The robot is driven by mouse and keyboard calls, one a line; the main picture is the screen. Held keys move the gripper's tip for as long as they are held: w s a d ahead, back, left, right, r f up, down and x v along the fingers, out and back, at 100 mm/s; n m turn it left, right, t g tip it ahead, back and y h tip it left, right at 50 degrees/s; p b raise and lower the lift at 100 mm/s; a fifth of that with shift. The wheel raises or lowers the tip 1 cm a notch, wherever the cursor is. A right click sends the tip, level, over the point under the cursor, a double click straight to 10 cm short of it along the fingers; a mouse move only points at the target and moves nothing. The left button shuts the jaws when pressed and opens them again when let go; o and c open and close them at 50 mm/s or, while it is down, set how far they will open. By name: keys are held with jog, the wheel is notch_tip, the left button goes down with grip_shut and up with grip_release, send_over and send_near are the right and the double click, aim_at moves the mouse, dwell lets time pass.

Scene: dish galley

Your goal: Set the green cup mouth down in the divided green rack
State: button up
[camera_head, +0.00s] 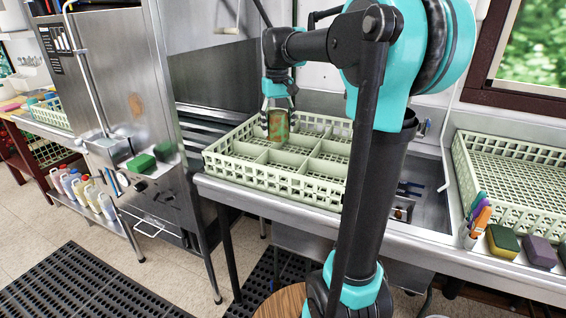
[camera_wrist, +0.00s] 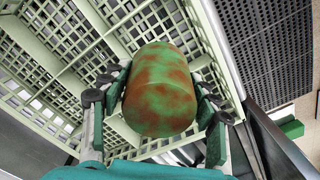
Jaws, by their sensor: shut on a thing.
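The green cup (camera_head: 278,126), mottled with red-brown patches, is held in my gripper (camera_head: 278,106) over the back part of the divided green rack (camera_head: 250,178). In the wrist view the cup (camera_wrist: 160,88) sits between the two fingers of my gripper (camera_wrist: 162,92), which press on its sides. The pale green rack (camera_wrist: 62,76) fills the left and upper part of that view, with grid floor and dividers. The compartments in view look empty. The cup's mouth is hidden, and I cannot tell whether the cup touches the rack floor.
The rack stands on a steel counter beside a steel dish machine (camera_head: 160,110). A second pale green rack (camera_head: 462,170) is at the right, past the sink. Markers (camera_head: 478,222) and sponges (camera_head: 503,241) stand at its front. A green block (camera_head: 141,163) lies on the machine's ledge.

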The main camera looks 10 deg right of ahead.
notch_tip(320, 180, down, 15)
jog(key=shift+r, duration=0.2)
dwell(0.4)
jog(key=o, duration=1.2)
jog(key=shift+f, duration=0.1)
jog(key=shift+c, duration=0.2)
notch_tip(320, 180, up, 12)
jog(key=shift+r, duration=0.15)
